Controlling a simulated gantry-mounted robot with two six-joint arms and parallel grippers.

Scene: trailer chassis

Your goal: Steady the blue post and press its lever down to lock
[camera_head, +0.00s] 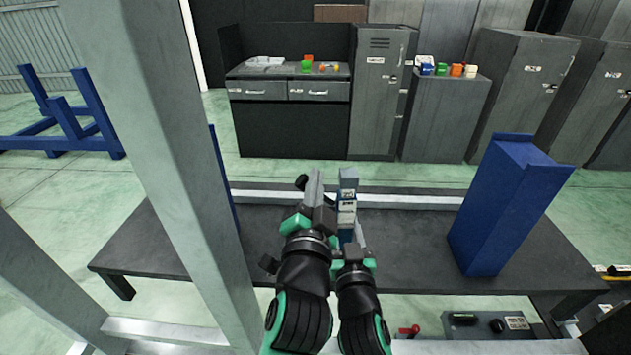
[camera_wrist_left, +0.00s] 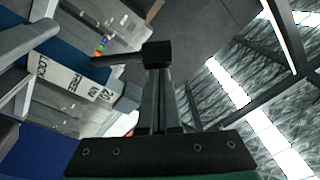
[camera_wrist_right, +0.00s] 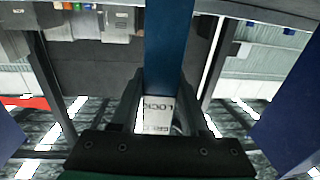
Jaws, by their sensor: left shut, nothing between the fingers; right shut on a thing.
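The slim blue post (camera_head: 347,218) stands in front of me in the head view, with a grey top and white labels. In the right wrist view the post (camera_wrist_right: 168,45) runs between the fingers of my right gripper (camera_wrist_right: 170,100), which is shut on it. My left gripper (camera_head: 317,178) is shut and empty, just left of the post and higher than the right one. In the left wrist view a dark rod with a block, apparently the lever (camera_wrist_left: 118,58), lies at the left fingertips; I cannot tell whether they touch. A label (camera_wrist_left: 65,85) there reads LOCK and FREE.
A grey upright (camera_head: 150,120) stands close at left. Cabinets (camera_head: 378,90) and a workbench (camera_head: 290,85) stand behind.

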